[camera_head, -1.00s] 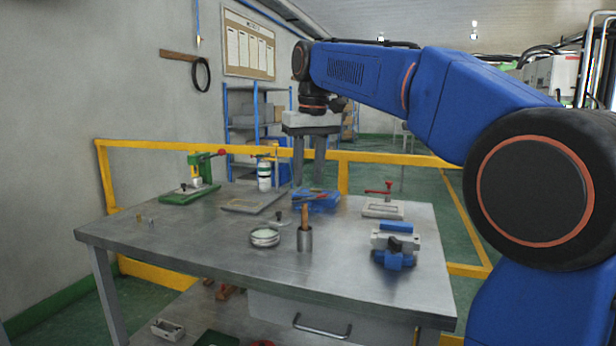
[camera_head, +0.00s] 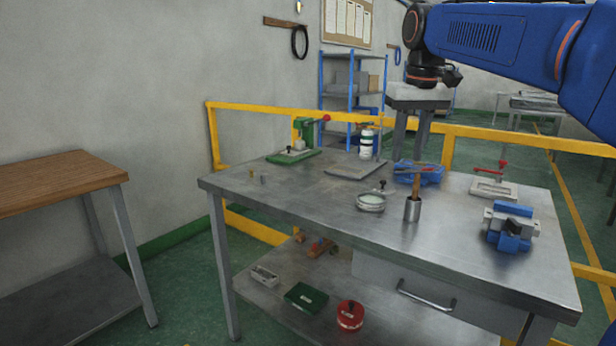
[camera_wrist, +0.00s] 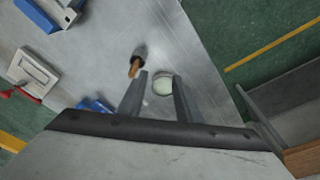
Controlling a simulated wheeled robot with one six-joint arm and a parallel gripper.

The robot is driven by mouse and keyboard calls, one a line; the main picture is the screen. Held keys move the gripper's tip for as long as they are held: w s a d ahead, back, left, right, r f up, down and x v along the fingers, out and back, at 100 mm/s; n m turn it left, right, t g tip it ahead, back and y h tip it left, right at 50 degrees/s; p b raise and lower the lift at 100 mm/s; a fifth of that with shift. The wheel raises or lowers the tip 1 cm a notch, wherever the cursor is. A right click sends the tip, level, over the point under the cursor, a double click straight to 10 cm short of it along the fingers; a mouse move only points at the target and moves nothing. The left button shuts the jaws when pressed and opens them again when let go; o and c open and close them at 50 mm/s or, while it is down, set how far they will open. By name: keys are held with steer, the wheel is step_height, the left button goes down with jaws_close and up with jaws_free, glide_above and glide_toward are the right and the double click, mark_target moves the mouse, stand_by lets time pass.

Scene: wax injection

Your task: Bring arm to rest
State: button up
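My gripper (camera_head: 408,153) hangs pointing down above the far part of the metal workbench (camera_head: 290,210), below my blue arm. Its two fingers stand apart in the wrist view (camera_wrist: 160,74), with nothing held between them. In that view a round dish (camera_wrist: 163,86) shows in the gap, lying on the bench below. The head view shows the same dish (camera_head: 370,202) beside a metal cup with a brown-handled tool (camera_head: 412,209). My arm reaches in from the upper right.
The bench holds a green press (camera_head: 293,155), a white bottle (camera_head: 366,144), a blue tray (camera_head: 418,174), a red-handled mould (camera_head: 493,189) and a blue vise (camera_head: 511,228). Yellow rails (camera_head: 260,110) run behind. A wooden-topped table (camera_head: 55,180) stands left, with open green floor between.

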steer(key=s+d+f+m+t, duration=0.1)
steer(key=s+d+f, duration=0.2)
steer(key=s+f, duration=1.2)
steer(key=s+d+f+t, duration=0.2)
steer(key=s+d+f, duration=0.1)
steer(key=s+f, duration=1.1)
steer(key=shift+s+f+m, duration=0.4)
